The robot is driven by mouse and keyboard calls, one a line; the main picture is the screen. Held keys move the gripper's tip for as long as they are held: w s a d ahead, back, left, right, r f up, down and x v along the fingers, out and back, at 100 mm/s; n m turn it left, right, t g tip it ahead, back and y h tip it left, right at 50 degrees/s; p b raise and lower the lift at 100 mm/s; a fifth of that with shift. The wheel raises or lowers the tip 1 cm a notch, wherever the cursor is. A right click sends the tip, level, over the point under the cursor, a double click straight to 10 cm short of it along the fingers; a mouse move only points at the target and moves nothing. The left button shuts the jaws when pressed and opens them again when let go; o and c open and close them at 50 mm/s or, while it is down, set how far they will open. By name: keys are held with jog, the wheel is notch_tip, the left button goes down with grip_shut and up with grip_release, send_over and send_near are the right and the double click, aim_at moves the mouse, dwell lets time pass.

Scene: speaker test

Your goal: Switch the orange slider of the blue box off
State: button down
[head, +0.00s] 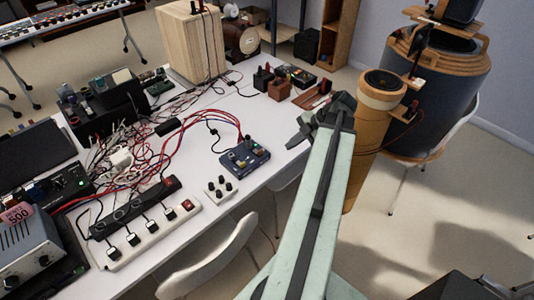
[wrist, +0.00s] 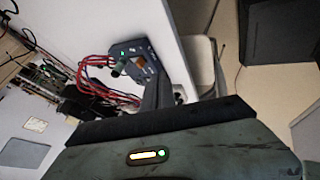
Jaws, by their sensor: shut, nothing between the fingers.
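The blue box (head: 244,158) lies on the white table near its right edge, with several knobs on top and red cables at its far side. It also shows in the wrist view (wrist: 127,48), just beyond my fingers. A small orange spot (wrist: 139,63) on its top may be the slider; its setting is too small to tell. My gripper (head: 301,134) is shut and empty, to the right of the box and apparently past the table edge in the head view. In the wrist view my dark fingers (wrist: 154,84) point toward the box and hide part of its near side.
A small white box with black knobs (head: 220,189) lies in front of the blue box. A white power strip (head: 150,232) and tangled cables fill the left of the table. A chair (head: 215,262) stands at the near edge. A tan cylinder (head: 370,130) stands behind my arm.

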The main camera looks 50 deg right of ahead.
aim_at(261, 150)
jog(key=shift+f, duration=0.1)
jog(key=b+x, duration=0.8)
jog(key=x, duration=0.2)
jog(key=shift+s+f, duration=0.1)
jog(key=w, duration=0.3)
jog(key=shift+w+d+r, duration=0.15)
jog(key=shift+w+r, duration=0.05)
jog(key=shift+w, duration=0.5)
jog(key=shift+w, duration=1.2)
